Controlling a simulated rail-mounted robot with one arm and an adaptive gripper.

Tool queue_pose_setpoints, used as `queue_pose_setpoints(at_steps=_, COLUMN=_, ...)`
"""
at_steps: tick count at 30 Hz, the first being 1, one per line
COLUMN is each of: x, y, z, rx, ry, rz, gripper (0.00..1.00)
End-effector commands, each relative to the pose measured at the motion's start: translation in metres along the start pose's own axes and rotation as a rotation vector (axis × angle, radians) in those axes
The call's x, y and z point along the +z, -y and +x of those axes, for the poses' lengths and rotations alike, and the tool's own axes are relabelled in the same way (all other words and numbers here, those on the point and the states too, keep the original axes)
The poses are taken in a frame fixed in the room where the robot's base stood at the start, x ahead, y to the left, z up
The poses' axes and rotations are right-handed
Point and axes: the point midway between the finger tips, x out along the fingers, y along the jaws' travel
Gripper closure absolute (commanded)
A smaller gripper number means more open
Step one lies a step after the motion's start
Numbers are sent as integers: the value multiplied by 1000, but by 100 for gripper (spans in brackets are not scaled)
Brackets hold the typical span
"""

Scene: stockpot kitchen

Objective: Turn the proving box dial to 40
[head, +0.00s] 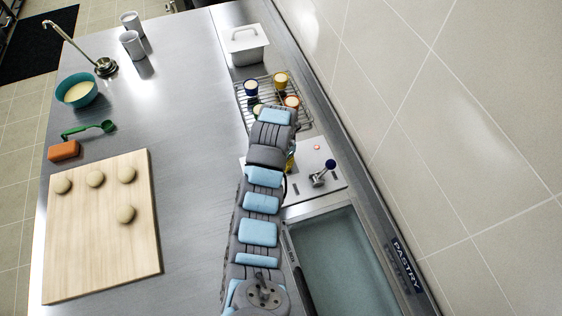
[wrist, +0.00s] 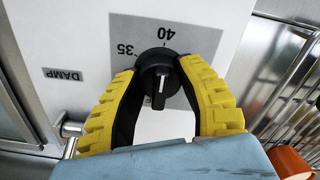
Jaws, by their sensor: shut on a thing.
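The black dial (wrist: 158,72) shows in the wrist view on a pale panel (wrist: 70,35), with a white line on its grip bar. The number 40 (wrist: 166,33) is printed upside down above the dial, and 35 (wrist: 125,48) is to its upper left. The white line runs nearly up and down in the picture; which end is the pointer I cannot tell. My gripper (wrist: 160,68) has its yellow, black-lined fingers on both sides of the dial, shut on it. In the head view my arm hides the dial; the panel (head: 327,155) shows beside it.
A DAMP label (wrist: 62,75) is left of the dial. A wire rack (head: 262,87) with several cups stands behind. A dough board (head: 100,230) lies left.

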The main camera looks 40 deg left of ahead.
Motion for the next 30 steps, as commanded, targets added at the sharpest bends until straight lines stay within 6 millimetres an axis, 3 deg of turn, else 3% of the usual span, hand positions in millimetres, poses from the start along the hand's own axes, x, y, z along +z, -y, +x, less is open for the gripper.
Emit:
queue_pose_setpoints(at_steps=17, x=0, y=0, z=1, rx=1, ry=2, rz=29, gripper=98)
queue_pose_setpoints(at_steps=18, x=0, y=0, z=1, rx=1, ry=2, rz=29, gripper=50)
queue_pose_setpoints(at_steps=20, x=0, y=0, z=1, rx=1, ry=1, rz=29, gripper=33)
queue_pose_setpoints(at_steps=21, x=0, y=0, z=1, rx=1, ry=1, rz=28, gripper=29)
queue_pose_setpoints(at_steps=30, x=0, y=0, z=-1, rx=0, ry=1, rz=28, gripper=29)
